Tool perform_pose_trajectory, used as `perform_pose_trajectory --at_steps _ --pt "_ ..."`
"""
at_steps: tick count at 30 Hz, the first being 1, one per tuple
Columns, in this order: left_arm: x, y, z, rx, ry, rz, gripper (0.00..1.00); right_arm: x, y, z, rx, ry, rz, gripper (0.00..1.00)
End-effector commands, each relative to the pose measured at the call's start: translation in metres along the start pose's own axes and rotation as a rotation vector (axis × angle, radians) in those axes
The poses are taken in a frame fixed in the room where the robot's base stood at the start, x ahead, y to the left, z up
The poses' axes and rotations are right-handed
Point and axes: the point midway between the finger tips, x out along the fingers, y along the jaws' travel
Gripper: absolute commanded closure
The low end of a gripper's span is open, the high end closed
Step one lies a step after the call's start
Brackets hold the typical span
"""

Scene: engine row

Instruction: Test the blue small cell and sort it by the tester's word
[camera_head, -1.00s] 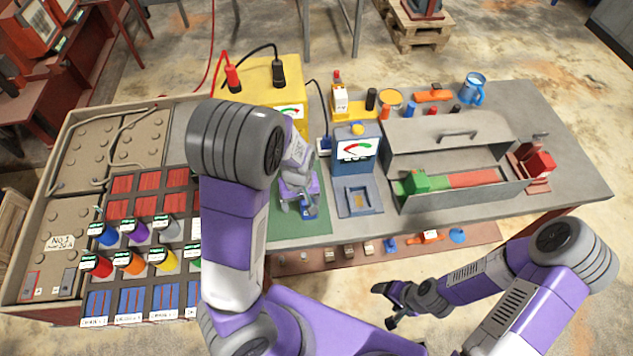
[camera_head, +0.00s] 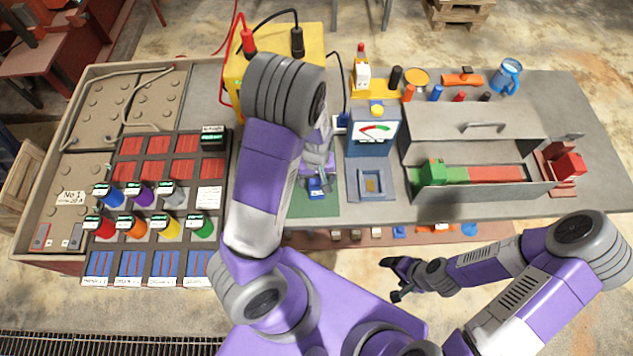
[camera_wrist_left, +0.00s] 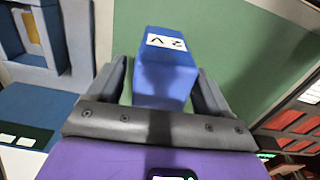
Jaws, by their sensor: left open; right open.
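The blue small cell (camera_head: 318,188) rests on the green mat (camera_head: 298,206) left of the tester. In the left wrist view the blue cell (camera_wrist_left: 168,80) bears a white label that seems to read 2 V. My left gripper (camera_wrist_left: 160,75) is open, with one finger on each side of the cell; a strip of mat shows beside the left finger. In the head view my left arm partly hides this gripper (camera_head: 317,172). The blue tester (camera_head: 372,140) has a dial and a square socket plate (camera_head: 371,184) in front. My right gripper (camera_head: 390,280) is open and empty, in front of the table.
A rack (camera_head: 137,262) of labelled coloured cylinders and red and blue compartments stands at left. A yellow box (camera_head: 312,45) with leads is behind my left arm. A grey open case (camera_head: 465,140) with a green and red block is right of the tester. Small items line the back.

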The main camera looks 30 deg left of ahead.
Motion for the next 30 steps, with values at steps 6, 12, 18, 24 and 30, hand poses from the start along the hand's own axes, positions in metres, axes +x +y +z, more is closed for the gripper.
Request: perform_pose_trajectory --at_steps 6,12,18,24,30 --pt "-0.0008 0.0002 -0.0001 0.0 0.0 0.001 0.32 -0.0004 -0.0002 -0.0001 0.0 0.0 0.0 0.2" --pt "-0.0009 0.0002 -0.0001 0.0 0.0 0.0 0.63 -0.0004 -0.0002 -0.0001 0.0 0.0 0.0 0.2" --pt "-0.001 0.0001 -0.0001 0.0 0.0 0.0 0.94 -0.0004 -0.0002 -0.0001 0.0 0.0 0.0 0.2" --pt "-0.0015 0.0005 -0.0006 0.0 0.001 0.002 1.0 -0.0005 -0.0002 -0.0001 0.0 0.0 0.0 0.2" --pt "-0.0065 0.001 -0.0008 0.001 0.003 0.003 1.0 -0.0019 -0.0007 0.0 0.0 0.0 0.0 0.2"
